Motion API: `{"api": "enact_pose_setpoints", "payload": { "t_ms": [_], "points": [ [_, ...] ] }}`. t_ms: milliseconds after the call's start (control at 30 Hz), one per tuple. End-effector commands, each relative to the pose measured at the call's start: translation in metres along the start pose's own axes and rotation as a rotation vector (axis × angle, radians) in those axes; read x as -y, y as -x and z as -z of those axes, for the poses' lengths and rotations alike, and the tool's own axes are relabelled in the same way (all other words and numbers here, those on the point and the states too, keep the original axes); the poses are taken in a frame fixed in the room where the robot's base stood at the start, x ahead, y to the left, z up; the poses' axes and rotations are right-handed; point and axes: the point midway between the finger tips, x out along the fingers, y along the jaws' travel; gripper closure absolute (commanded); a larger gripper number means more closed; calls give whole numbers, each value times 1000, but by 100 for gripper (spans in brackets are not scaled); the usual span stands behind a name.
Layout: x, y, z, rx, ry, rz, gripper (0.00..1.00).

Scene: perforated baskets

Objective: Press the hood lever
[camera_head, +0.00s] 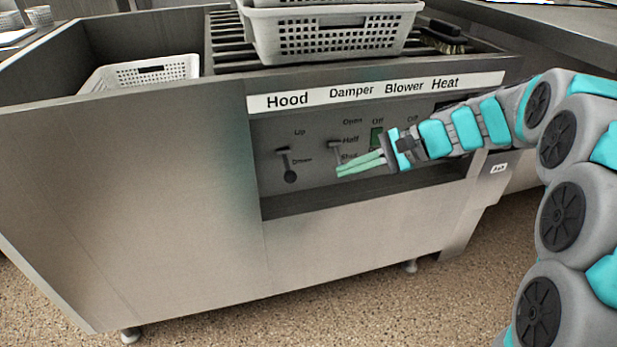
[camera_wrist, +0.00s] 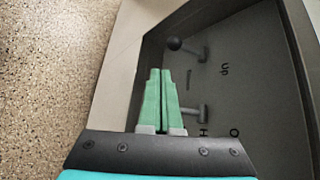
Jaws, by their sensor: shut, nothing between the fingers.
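The hood lever (camera_head: 290,175) is a dark lever with a round black knob, under the "Hood" label on the recessed panel, between the "Up" and "Down" marks. Its knob points down toward "Down". In the wrist view the hood lever (camera_wrist: 174,44) is beyond the fingertips, slightly to their right. My gripper (camera_head: 340,170) has green fingers closed together and empty. It is right of the hood lever and apart from it, in front of the lower part of the damper area. In the wrist view my gripper (camera_wrist: 161,72) points toward the knob's side.
The damper lever (camera_head: 335,146) is close beside my fingers; it also shows in the wrist view (camera_wrist: 195,112). The panel's lower ledge (camera_head: 350,200) juts below. Perforated baskets (camera_head: 330,30) stand on the machine top.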

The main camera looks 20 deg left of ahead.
Motion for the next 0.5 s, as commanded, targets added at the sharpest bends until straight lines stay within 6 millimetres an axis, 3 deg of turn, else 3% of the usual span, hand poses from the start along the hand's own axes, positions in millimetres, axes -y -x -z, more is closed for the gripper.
{"api": "enact_pose_setpoints", "payload": {
  "t_ms": [200, 500],
  "points": [
    [17, -1, 13, 19, -20, 49, 100],
    [18, -1, 13, 21, -22, 53, 100]
  ]
}}
